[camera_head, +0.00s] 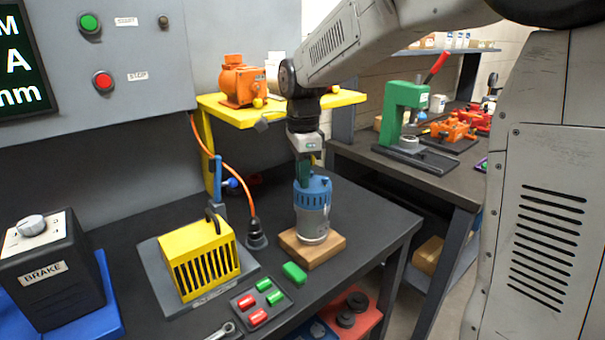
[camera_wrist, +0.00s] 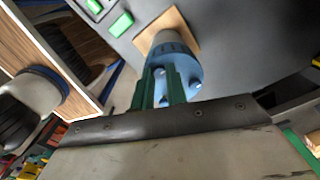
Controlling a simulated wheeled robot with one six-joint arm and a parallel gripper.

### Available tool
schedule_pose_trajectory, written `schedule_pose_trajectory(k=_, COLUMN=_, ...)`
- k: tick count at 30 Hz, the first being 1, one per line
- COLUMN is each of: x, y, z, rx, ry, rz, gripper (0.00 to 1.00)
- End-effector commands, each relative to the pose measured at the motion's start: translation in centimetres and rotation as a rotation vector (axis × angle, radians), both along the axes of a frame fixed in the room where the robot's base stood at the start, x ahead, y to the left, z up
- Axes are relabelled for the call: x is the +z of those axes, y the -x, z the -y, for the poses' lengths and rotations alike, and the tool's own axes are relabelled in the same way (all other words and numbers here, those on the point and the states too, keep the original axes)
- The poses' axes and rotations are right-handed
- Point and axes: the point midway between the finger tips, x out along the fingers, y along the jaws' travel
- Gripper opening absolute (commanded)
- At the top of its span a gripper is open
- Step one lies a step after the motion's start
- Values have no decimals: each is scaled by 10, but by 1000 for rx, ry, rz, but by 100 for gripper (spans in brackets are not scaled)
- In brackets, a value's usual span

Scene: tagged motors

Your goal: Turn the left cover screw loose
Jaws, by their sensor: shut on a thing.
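The motor (camera_head: 312,222) stands upright on a wooden block, with a silver body and a blue slotted cover (camera_head: 314,197). My gripper (camera_head: 307,176) points down onto the cover's top from above. In the wrist view, my gripper's green fingers (camera_wrist: 163,76) are shut on a blue cover screw (camera_wrist: 160,72), which appears to be the left one. The fingers hide part of it. Another blue screw knob (camera_head: 324,180) stands free on the right of the cover; it also shows in the wrist view (camera_wrist: 195,85). I cannot tell how far the held screw is turned.
A yellow slotted box (camera_head: 199,262) on a grey plate stands left of the motor. A cable plug (camera_head: 256,236) is between them. A green block (camera_head: 294,272) and a tray of red and green pieces (camera_head: 247,303) lie in front. The bench edge is close at right.

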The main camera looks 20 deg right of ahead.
Motion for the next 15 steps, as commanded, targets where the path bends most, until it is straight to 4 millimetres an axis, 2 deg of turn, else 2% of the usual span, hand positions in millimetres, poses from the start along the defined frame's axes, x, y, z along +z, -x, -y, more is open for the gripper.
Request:
schedule_pose_trajectory(k=8, x=0, y=0, z=0, rx=178, ry=0, rz=1, gripper=0)
schedule_pose_trajectory(k=15, x=0, y=0, z=0, rx=403, ry=0, rz=1, gripper=0)
